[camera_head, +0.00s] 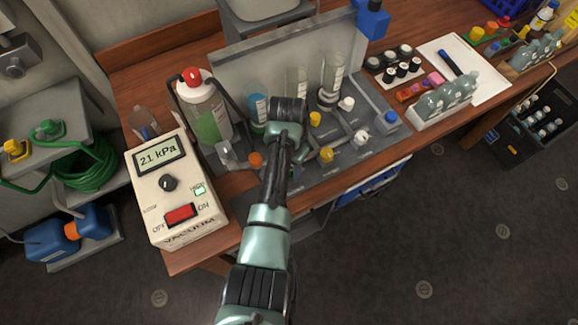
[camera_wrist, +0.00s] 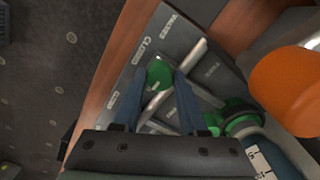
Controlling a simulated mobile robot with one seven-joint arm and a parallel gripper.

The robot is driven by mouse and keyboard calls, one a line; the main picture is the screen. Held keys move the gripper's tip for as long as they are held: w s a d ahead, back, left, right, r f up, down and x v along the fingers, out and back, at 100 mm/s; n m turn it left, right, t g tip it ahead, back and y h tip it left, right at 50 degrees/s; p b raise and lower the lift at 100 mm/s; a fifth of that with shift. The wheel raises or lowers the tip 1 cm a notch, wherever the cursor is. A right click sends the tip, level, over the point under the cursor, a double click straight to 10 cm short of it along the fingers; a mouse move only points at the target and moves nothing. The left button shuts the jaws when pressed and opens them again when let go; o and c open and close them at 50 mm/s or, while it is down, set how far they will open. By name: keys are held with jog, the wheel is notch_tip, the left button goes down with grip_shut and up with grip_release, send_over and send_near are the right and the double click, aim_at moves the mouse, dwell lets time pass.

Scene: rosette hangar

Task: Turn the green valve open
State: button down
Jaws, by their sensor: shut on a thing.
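The green knob (camera_wrist: 159,72) of the valve shows in the wrist view between the two blue fingers of my gripper (camera_wrist: 158,84). My gripper is shut on this knob. The green valve body (camera_wrist: 236,112) lies lower right in that view. A label that seems to read CLOSED (camera_wrist: 151,41) is on the grey panel beside the knob. In the head view my arm hides the green valve and my fingertips. The grey panel (camera_head: 345,165) there carries yellow knobs (camera_head: 326,154), white knobs (camera_head: 346,103) and a blue knob (camera_head: 391,116).
A vacuum box (camera_head: 170,195) stands left of my arm, its display showing about 2.1 kPa. A red-capped bottle (camera_head: 205,110) and clear cylinders (camera_head: 334,72) stand behind. An orange cap (camera_wrist: 288,90) is close on the right in the wrist view. A bottle rack (camera_head: 445,112) is right.

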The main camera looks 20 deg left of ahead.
jog(key=shift+c, duration=2.2)
grip_release()
notch_tip(320, 180, up, 13)
jog(key=shift+a+b, duration=0.15)
jog(key=shift+b, duration=0.25)
